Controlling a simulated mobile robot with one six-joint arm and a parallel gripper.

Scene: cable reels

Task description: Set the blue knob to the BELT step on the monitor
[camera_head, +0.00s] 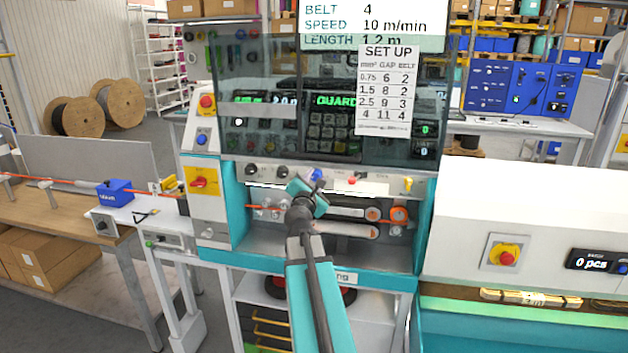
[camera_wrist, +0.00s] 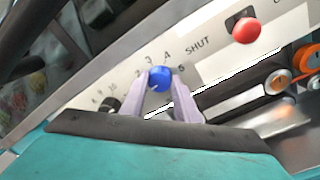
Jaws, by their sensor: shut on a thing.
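The blue knob (camera_head: 316,174) sits on the pale control strip of the teal machine. In the wrist view the blue knob (camera_wrist: 160,78) stands between the two pale fingers of my gripper (camera_wrist: 160,92), which is shut on it. Step numbers, among them 2, 3 and 4, run around the knob; which one it points at is too small to tell. In the head view my gripper (camera_head: 310,187) reaches the strip from below. The monitor (camera_head: 372,24) at the top reads BELT 4, SPEED 10 m/min and LENGTH 1.2 m.
A SET UP sheet (camera_head: 388,90) hangs below the monitor. A black knob (camera_wrist: 110,104) is left of the blue one. Belts with orange rollers (camera_head: 372,214) lie below the strip.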

